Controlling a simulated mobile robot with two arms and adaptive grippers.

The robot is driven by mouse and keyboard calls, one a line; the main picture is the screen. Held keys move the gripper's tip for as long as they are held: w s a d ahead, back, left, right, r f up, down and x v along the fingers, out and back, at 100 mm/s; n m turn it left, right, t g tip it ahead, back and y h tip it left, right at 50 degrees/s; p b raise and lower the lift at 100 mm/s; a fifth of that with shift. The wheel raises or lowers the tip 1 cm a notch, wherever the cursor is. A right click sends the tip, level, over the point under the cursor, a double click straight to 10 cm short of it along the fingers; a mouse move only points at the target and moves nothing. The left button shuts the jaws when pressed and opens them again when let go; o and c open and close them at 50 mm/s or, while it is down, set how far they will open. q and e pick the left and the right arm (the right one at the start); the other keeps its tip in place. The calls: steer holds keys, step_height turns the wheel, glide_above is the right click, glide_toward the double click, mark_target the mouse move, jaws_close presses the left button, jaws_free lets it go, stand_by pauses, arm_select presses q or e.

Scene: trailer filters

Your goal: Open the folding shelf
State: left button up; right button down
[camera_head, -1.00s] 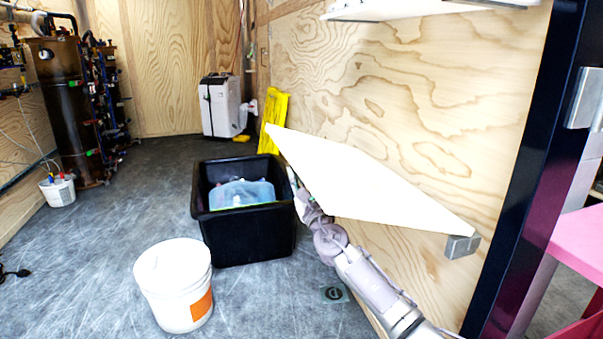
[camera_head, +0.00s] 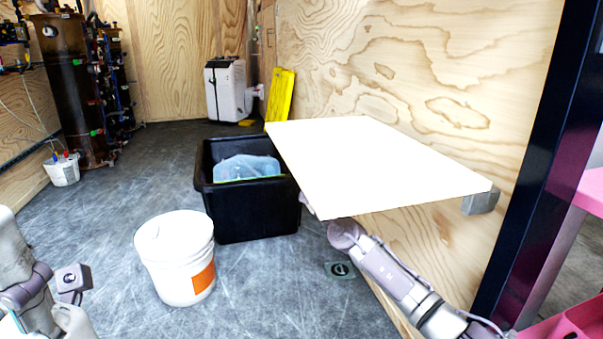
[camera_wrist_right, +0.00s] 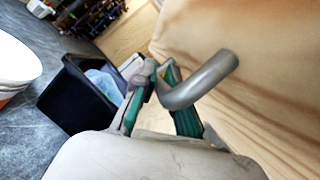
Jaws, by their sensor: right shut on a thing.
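The folding shelf (camera_head: 375,165) is a white board on the plywood wall, now raised close to level. A grey block (camera_head: 480,202) sits at its near right corner. My right arm comes from the lower right, and its gripper is hidden under the shelf in the head view. In the right wrist view, my right gripper (camera_wrist_right: 158,82) with green-lined fingers is shut on a grey curved handle (camera_wrist_right: 208,80). Part of my left arm shows at the lower left of the head view, well away from the shelf; its fingertips are not visible.
A black bin (camera_head: 250,222) with a bluish bag stands just beyond the shelf's left edge. A white bucket (camera_head: 176,258) stands on the floor in front. A dark post (camera_head: 540,160) and pink shelving (camera_head: 590,190) stand at the right.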

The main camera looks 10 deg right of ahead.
steer(key=shift+d+f, duration=0.1)
steer(key=shift+f, duration=0.2)
steer(key=c, duration=1.5)
jaws_free()
steer(key=shift+f, duration=0.1)
steer(key=shift+s, duration=0.1)
steer(key=shift+s+d+f, duration=0.2)
steer(key=shift+s, duration=0.35)
steer(key=v, duration=1)
steer(key=shift+s+d, duration=0.1)
steer(key=shift+s, duration=0.15)
